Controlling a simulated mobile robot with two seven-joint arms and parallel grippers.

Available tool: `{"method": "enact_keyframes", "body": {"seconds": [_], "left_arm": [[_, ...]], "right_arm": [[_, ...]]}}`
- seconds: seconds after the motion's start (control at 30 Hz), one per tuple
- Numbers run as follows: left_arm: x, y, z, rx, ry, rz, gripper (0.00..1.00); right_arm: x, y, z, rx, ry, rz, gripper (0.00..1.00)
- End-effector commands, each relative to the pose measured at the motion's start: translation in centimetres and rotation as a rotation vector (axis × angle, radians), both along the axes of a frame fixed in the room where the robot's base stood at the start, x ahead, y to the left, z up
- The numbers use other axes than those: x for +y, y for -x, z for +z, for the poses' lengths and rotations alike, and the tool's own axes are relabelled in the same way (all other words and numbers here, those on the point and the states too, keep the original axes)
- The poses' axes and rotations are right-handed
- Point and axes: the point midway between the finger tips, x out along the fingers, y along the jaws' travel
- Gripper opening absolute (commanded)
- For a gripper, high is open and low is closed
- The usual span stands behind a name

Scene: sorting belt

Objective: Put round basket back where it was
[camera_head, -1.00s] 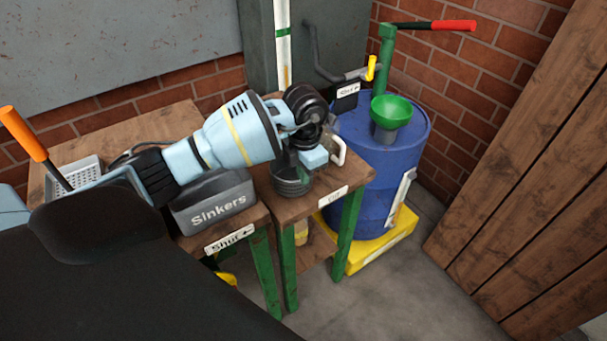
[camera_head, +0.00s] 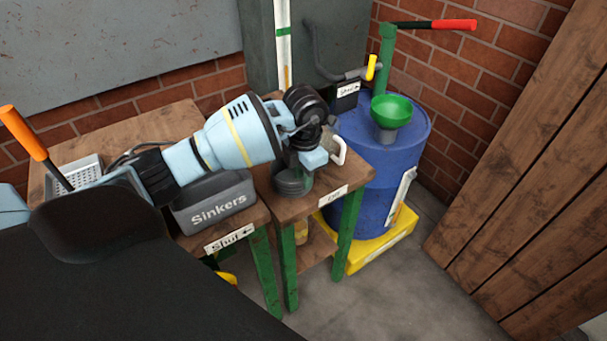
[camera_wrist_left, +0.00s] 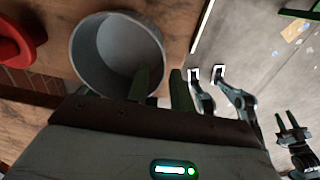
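The round basket (camera_head: 292,184) is a dark grey cylinder standing on the wooden table below my left gripper in the head view. In the left wrist view the basket (camera_wrist_left: 110,50) shows its open mouth and grey inside. My left gripper (camera_wrist_left: 161,88) has two green fingers set apart at its near wall, one over the mouth and one outside. They look open; I cannot tell whether they touch the wall. In the head view my left wrist (camera_head: 308,122) hides part of the basket. A small dark two-pronged claw (camera_wrist_left: 287,118), apparently my right gripper, looks open and empty.
A grey box marked Sinkers (camera_head: 215,202) stands left of the basket. A blue barrel (camera_head: 385,160) with a green funnel (camera_head: 391,109) stands right of the table. A perforated tray (camera_head: 75,175) is at far left. A red round object (camera_wrist_left: 18,40) lies near the basket.

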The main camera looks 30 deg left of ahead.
Motion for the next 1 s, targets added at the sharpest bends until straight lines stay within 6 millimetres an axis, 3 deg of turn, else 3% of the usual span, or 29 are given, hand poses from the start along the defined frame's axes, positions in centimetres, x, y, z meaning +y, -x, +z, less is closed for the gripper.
{"method": "enact_keyframes", "body": {"seconds": [0.6,1.0], "left_arm": [[-0.3,0.0,10.6,-0.004,0.001,0.001,0.23],[-0.4,0.1,12.0,-0.001,0.001,0.0,0.23]], "right_arm": [[0.0,-0.3,0.5,-0.009,0.0,0.0,0.36],[0.0,-0.2,0.5,-0.006,0.0,0.0,0.36]]}}
